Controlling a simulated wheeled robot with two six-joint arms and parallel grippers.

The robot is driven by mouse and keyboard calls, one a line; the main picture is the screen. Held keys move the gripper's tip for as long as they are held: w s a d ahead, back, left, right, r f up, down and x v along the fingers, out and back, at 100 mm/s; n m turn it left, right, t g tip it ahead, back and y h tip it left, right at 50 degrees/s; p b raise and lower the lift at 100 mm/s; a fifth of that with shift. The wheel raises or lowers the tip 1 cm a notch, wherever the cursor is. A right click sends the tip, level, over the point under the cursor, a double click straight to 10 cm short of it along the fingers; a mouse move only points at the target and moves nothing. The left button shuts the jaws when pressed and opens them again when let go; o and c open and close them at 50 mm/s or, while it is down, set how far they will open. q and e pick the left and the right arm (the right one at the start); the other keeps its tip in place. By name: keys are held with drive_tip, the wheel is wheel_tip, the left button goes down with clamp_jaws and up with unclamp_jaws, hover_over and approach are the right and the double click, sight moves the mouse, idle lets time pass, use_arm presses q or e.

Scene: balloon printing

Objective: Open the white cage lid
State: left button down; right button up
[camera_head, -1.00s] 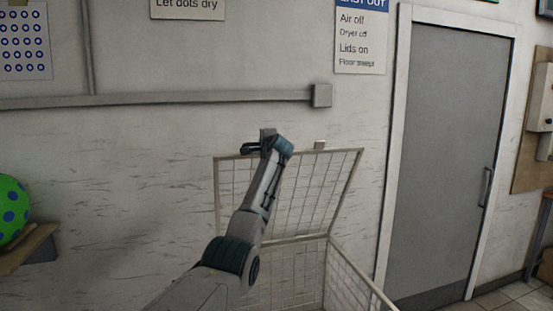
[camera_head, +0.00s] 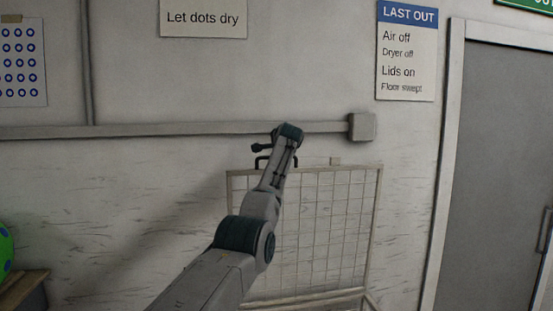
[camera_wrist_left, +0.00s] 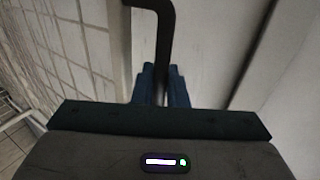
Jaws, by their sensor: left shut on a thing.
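The white cage lid (camera_head: 335,225) is a wire mesh panel in a pale frame, raised nearly upright close to the wall. A black handle (camera_head: 261,163) is at its top edge. My left gripper (camera_head: 264,148) is at this handle. In the left wrist view, the fingers of my left gripper (camera_wrist_left: 161,90) are shut on the black handle (camera_wrist_left: 153,25), with the lid mesh (camera_wrist_left: 55,45) to the left. Only a little of the cage shows under the lid, at the bottom of the head view. My right gripper is not in view.
A grey wall rail (camera_head: 180,130) with an end box (camera_head: 362,127) runs just above the lid. A grey door (camera_head: 500,180) stands at the right. A green dotted balloon (camera_head: 4,252) is at the left edge above a wooden shelf (camera_head: 22,288).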

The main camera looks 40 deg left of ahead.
use_arm(q)
drive_tip(key=shift+f, duration=0.1)
drive_tip(key=c, duration=1.8)
unclamp_jaws()
drive_tip(key=shift+c, duration=0.2)
drive_tip(key=o, duration=0.3)
drive_tip(key=shift+w, duration=0.1)
drive_tip(key=shift+d+b, duration=0.15)
drive_tip(key=shift+b, duration=0.2)
drive_tip(key=b+v, duration=0.6)
drive_tip(key=v, duration=0.4)
drive_tip(key=shift+s+r+b, duration=0.25)
drive_tip(key=shift+r+b, duration=0.05)
